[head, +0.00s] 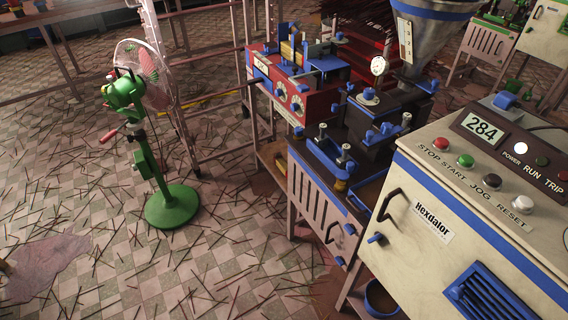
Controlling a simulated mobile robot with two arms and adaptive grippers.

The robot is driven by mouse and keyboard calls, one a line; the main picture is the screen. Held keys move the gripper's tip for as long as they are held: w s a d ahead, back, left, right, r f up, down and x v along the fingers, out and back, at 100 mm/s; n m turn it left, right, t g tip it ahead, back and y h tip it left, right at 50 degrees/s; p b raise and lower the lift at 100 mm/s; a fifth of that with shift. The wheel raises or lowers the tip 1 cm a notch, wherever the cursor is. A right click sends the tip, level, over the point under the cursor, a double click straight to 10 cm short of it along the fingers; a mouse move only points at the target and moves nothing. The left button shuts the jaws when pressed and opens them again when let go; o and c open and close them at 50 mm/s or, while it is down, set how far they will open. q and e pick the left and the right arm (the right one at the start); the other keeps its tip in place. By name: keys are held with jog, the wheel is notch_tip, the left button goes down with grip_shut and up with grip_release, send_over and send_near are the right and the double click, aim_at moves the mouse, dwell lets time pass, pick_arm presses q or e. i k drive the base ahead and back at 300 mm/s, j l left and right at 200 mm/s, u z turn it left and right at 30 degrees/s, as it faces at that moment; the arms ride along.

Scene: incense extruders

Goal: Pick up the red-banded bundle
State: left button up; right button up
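I cannot make out a red-banded bundle in the head view. Many loose thin sticks (92,200) lie scattered over the checkered floor, with no band visible on them. A mass of dark red sticks (380,50) shows behind the machines at the top, partly hidden; I cannot tell whether any are banded. Neither of my grippers is in view.
A green pedestal fan (172,206) stands on the floor at left centre. A cream control cabinet (470,215) with buttons and a 284 display fills the right. An extruder with a metal hopper (432,35) and a red machine (318,103) stand behind it. The left floor is open but littered.

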aim_at(280, 162)
jog(key=i+j+z, duration=0.2)
jog(key=i+j, duration=1.2)
